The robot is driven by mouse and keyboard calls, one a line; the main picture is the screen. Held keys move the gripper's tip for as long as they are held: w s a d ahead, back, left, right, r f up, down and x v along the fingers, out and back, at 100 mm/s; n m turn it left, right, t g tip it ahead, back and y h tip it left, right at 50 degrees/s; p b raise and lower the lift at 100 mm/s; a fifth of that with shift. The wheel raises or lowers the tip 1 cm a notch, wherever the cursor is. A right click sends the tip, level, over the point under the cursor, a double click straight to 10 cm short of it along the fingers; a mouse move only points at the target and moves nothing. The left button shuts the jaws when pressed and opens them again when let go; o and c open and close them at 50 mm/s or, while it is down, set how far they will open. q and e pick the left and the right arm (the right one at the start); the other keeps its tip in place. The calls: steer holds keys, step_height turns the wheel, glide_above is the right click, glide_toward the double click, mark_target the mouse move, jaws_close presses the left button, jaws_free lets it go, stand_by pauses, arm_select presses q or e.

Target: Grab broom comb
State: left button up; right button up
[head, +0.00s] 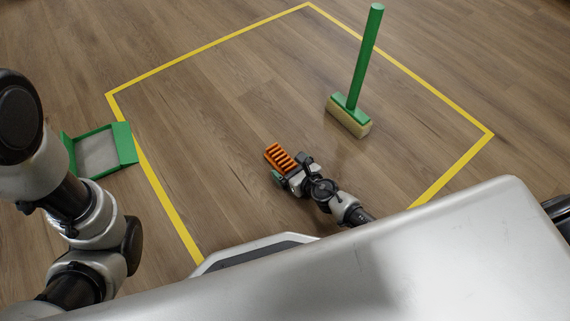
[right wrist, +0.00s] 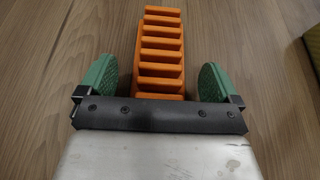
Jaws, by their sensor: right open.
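The orange toothed comb (head: 278,157) lies on the wooden floor inside the yellow outline, and its row of ridges shows in the right wrist view (right wrist: 161,42). My right gripper (head: 291,169) is open at the comb's near end. In the right wrist view its green finger pads (right wrist: 156,72) stand on either side of the comb, with a gap on each side. The comb's near end is hidden behind the gripper body. My left arm shows at the left of the head view, but its gripper is not visible.
A green broom (head: 362,65) stands upright on its pale bristles at the right, inside the yellow outline (head: 205,50). A green dustpan (head: 123,143) with a grey inside lies at the left edge of the outline.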

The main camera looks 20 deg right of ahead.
steer(key=c, duration=1.1)
steer(key=shift+c, duration=0.2)
